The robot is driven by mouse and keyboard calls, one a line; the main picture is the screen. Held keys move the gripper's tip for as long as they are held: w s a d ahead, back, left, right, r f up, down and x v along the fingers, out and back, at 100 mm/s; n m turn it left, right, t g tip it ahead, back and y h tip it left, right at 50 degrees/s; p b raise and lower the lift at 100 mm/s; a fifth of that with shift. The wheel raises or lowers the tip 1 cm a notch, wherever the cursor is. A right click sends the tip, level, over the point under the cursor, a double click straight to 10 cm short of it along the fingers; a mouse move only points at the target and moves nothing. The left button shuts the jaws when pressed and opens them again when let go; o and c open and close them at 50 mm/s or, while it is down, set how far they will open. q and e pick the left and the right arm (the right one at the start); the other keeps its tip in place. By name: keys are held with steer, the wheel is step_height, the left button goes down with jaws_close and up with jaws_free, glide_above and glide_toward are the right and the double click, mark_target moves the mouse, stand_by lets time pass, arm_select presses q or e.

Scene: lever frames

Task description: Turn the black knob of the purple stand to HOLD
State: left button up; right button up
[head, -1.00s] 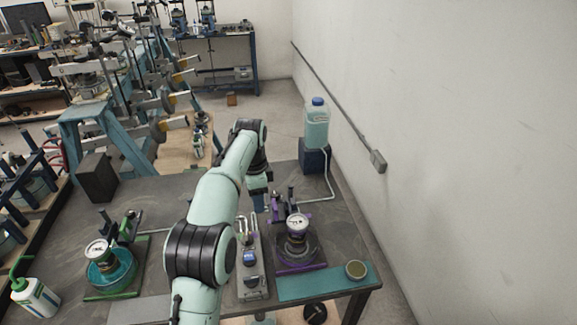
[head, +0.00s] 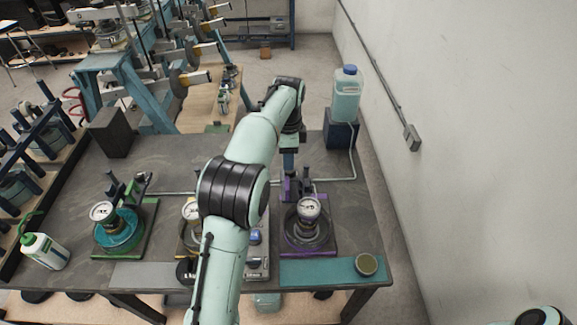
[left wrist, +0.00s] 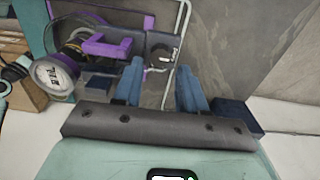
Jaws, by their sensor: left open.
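The purple stand (head: 287,243) is at the right of the bench in the head view, with a round white-faced gauge (head: 308,207) over a dark round body. In the left wrist view its purple bracket (left wrist: 104,46) and the gauge (left wrist: 52,76) show at the upper left. A dark round part with a pale mark, apparently the black knob (left wrist: 162,53), lies just beyond my fingertips. Its lettering is too small to read. My left gripper (left wrist: 159,82) is open, its blue fingers on either side of empty space, above the back of the stand (head: 289,164).
A green stand (head: 150,232) with a gauge is at the left of the bench. Another gauge unit is partly behind my arm. A jug (head: 346,95) on a dark block (head: 340,133) and a pale pipe (head: 353,165) are close behind. A wall borders the right.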

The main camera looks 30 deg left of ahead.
mark_target(289, 172)
arm_select(q)
steer(key=shift+f, duration=2.4)
jaws_close()
